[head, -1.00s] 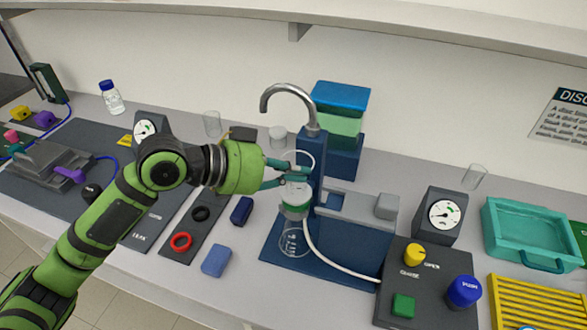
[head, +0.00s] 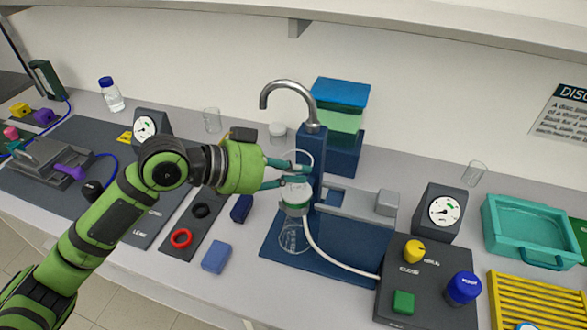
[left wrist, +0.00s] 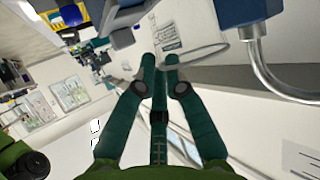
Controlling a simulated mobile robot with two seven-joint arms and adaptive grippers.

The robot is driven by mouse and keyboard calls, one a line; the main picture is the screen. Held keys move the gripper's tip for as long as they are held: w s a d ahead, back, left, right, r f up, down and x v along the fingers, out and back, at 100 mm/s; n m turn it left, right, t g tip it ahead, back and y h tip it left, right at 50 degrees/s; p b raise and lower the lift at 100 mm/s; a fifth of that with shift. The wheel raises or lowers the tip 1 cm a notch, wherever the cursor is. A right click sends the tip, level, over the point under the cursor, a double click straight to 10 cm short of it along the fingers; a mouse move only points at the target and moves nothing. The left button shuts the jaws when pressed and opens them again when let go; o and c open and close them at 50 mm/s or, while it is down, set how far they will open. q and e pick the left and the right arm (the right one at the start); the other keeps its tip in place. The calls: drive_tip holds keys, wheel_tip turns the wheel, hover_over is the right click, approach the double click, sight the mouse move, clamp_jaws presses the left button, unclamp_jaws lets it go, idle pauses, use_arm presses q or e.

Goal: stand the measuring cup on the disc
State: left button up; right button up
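The measuring cup (head: 306,157) is clear, so only its pale rim and faint outline show, against the blue column. In the left wrist view its thin rim (left wrist: 205,51) shows beside the fingertips. My left gripper (head: 290,174) has its fingers closed around the cup's side, just above the filter holder. The disc (head: 295,196) is the pale, green-edged round top of that holder, partly covered by the cup and fingers. I cannot tell whether the cup touches it. In the left wrist view the gripper's fingers (left wrist: 160,62) lie close together. My right gripper is out of view.
The blue column and curved metal spout (head: 290,88) stand close to the fingers. A white hose (head: 330,262) runs from the holder to the control panel (head: 385,300). A round clear vessel (head: 293,240) shows below the holder. Blue blocks (head: 216,257) lie in front.

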use_arm(q)
drive_tip(key=shift+o, duration=0.4)
drive_tip(key=v, duration=1.2)
drive_tip(key=shift+f, duration=0.15)
